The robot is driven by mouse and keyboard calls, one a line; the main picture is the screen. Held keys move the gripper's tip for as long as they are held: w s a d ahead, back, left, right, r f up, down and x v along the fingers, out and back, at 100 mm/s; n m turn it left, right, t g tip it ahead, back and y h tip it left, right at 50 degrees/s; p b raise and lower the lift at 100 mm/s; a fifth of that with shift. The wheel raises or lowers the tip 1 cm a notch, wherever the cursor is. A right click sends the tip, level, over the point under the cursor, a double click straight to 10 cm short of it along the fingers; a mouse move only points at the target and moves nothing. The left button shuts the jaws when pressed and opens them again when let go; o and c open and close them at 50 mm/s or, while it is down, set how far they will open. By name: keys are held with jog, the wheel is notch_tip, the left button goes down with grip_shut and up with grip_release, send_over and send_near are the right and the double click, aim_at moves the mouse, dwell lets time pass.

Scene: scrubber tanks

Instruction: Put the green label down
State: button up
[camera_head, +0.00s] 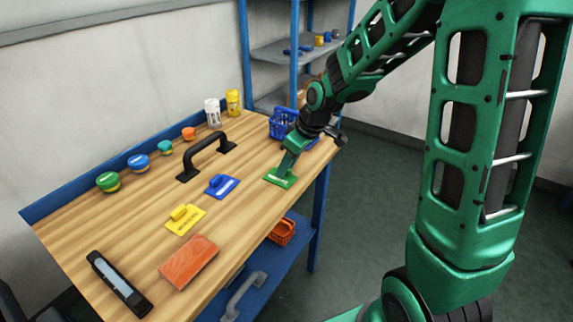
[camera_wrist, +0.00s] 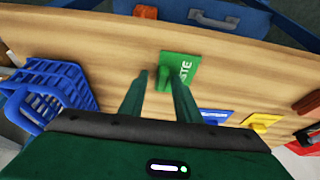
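The green label (camera_head: 283,182) lies flat on the wooden table near its right edge, with white lettering visible in the wrist view (camera_wrist: 184,66). Its small raised handle (camera_wrist: 163,78) stands between the fingertips of my gripper (camera_wrist: 158,75). A gap shows between the left finger and the handle, so the fingers look open. In the head view my gripper (camera_head: 288,165) points down right at the label and hides part of it.
A blue label (camera_head: 221,186) and a yellow label (camera_head: 185,219) lie to the left. A blue basket (camera_head: 283,122) stands behind my gripper. A black handle (camera_head: 207,156), an orange block (camera_head: 189,262) and several small jars are also on the table (camera_head: 140,225).

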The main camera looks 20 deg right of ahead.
jog(key=v, duration=1.2)
jog(key=s+d+f+m+g, duration=0.1)
jog(key=s+d+m, duration=0.3)
jog(key=s, duration=0.5)
jog(key=s+d+m+g+h, duration=0.1)
jog(key=s+d+m, duration=0.3)
jog(key=s, duration=0.5)
jog(key=s+d+f+m+g+h, duration=0.1)
jog(key=s+d+m, duration=0.4)
jog(key=s, duration=0.5)
jog(key=shift+f+m+g, duration=0.3)
jog(key=shift+f+g, duration=0.05)
jog(key=shift+g, duration=0.05)
jog(key=shift+s, duration=0.1)
jog(key=shift+w+d+f+h, duration=0.1)
jog(key=shift+w+f+h, duration=0.2)
jog(key=shift+w, duration=0.35)
